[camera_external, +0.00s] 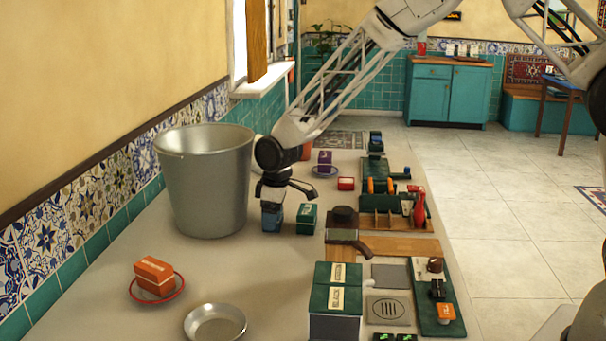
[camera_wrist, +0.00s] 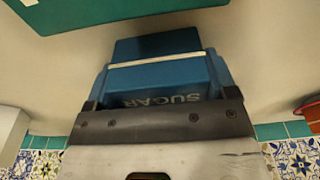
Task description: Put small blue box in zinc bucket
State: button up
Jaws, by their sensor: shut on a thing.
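The small blue box (camera_external: 271,218) is upright at the counter, just right of the bucket in the external view. In the wrist view the blue box (camera_wrist: 160,75) shows the word SUGAR and a pale band. My gripper (camera_external: 276,194) points down from above and is shut on the blue box. In the wrist view the dark fingers of my gripper (camera_wrist: 162,104) lie at its near end. I cannot tell whether the box touches the counter. The large grey zinc bucket (camera_external: 206,190) stands upright against the tiled wall. Its inside is mostly hidden.
A green box (camera_external: 307,219) stands close right of the blue box. An orange box (camera_external: 154,275) sits on a red-rimmed plate, with a metal dish (camera_external: 215,322) nearby. A purple box (camera_external: 325,159) and small red box (camera_external: 346,184) stand behind. Bare counter lies in front of the bucket.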

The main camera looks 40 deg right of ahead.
jog(key=shift+r, duration=0.15)
notch_tip(320, 180, up, 18)
dwell(0.7)
dwell(0.6)
notch_tip(320, 180, up, 11)
jog(key=w+a, duration=1.4)
notch_tip(320, 180, down, 18)
jog(key=shift+f, duration=0.2)
dwell(0.6)
jog(key=shift+f, duration=0.1)
jog(key=shift+f, duration=3.05)
